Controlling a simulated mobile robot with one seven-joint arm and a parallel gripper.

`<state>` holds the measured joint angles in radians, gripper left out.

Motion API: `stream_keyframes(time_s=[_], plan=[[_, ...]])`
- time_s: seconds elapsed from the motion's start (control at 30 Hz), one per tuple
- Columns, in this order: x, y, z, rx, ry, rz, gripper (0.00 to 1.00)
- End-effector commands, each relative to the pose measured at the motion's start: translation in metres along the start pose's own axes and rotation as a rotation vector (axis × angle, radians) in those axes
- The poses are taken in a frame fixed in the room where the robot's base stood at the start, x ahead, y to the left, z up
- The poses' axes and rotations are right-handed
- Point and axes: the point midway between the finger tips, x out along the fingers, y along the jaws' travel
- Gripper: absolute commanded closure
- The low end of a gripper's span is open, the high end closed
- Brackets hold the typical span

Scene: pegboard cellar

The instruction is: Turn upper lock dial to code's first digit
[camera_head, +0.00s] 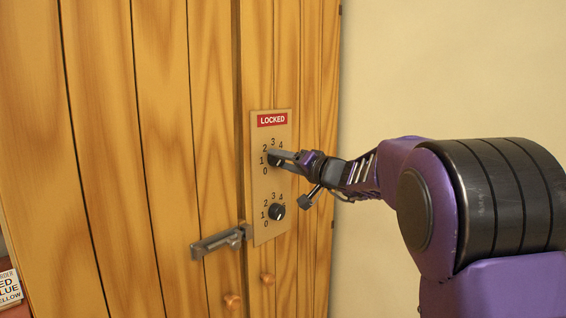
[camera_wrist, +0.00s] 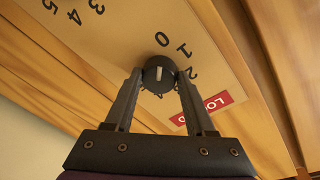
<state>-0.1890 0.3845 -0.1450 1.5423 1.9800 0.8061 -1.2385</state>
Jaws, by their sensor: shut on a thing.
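The upper lock dial (camera_head: 272,161) is a small black knob on a tan plate (camera_head: 284,183), below a red LOCKED sign (camera_head: 272,120). My gripper (camera_head: 276,157) reaches in from the right and partly covers the dial. In the wrist view, my gripper's (camera_wrist: 160,76) two fingers are shut on the upper dial (camera_wrist: 158,66), one on each side. A pale pointer line shows on the knob, but I cannot tell which digit it points to.
A lower dial (camera_head: 277,212) sits below on the same plate. A partly cut-off card (camera_head: 9,289) with colour words is at the left edge. The wall (camera_head: 430,70) at right is bare.

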Motion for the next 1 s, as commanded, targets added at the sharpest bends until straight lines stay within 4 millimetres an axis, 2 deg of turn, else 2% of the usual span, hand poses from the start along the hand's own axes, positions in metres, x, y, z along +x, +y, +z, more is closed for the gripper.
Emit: stream_keyframes(time_s=[0.27, 1.0], plan=[[-0.0006, 0.0013, -0.0004, 0.171, -0.014, 0.018, 1.0], [-0.0003, -0.0028, -0.0059, 0.864, -0.079, 0.082, 1.0]])
